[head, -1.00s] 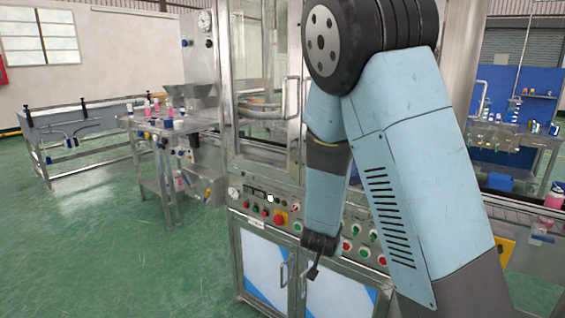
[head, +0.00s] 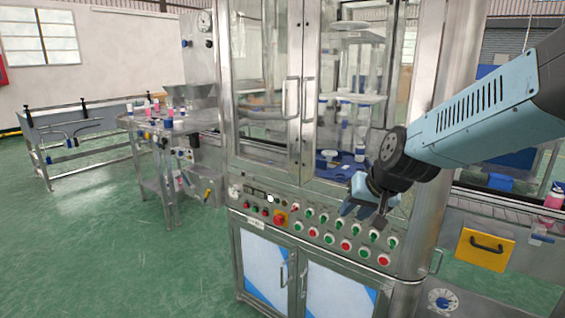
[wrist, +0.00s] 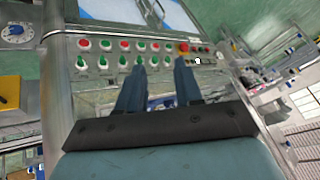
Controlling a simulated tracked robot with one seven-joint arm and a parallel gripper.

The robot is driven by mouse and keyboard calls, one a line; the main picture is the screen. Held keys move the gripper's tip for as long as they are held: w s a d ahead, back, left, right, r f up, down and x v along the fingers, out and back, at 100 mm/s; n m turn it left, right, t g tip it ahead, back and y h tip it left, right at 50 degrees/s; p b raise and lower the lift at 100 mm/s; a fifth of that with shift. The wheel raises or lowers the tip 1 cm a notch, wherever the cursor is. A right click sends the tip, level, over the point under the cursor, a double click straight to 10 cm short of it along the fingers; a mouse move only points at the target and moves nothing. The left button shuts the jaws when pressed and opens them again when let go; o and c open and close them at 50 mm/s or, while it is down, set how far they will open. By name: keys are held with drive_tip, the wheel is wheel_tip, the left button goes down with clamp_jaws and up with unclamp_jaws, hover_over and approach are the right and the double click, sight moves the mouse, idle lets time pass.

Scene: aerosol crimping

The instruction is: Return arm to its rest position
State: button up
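My arm (head: 480,115) reaches in from the right in the head view, bent at a dark round joint. Its end hangs in front of the crimping machine, beside the button panel. My gripper shows in the wrist view (wrist: 160,66), with its two fingers apart and nothing between them. In the head view the fingertips are too small and overlapped to read. The wrist view is turned over, with the control panel (wrist: 112,53) of green and red buttons beyond the fingertips. I cannot tell the exact gap to the panel.
The machine's glazed cabinet (head: 270,110) has tall door handles and blue-white lower doors. A yellow drawer front (head: 486,250) and a dial (head: 443,300) are at the right. A side table (head: 190,122) with small cans is at the left. The green floor (head: 120,260) is open there.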

drive_tip(key=s+d+r+h, duration=0.1)
drive_tip(key=s+d+r, duration=0.2)
drive_tip(key=s, duration=0.4)
drive_tip(key=s+d+r+h, duration=0.1)
drive_tip(key=s+d+r, duration=0.3)
drive_tip(key=s, duration=0.4)
drive_tip(key=shift+n+g+h, duration=0.4)
idle(0.9)
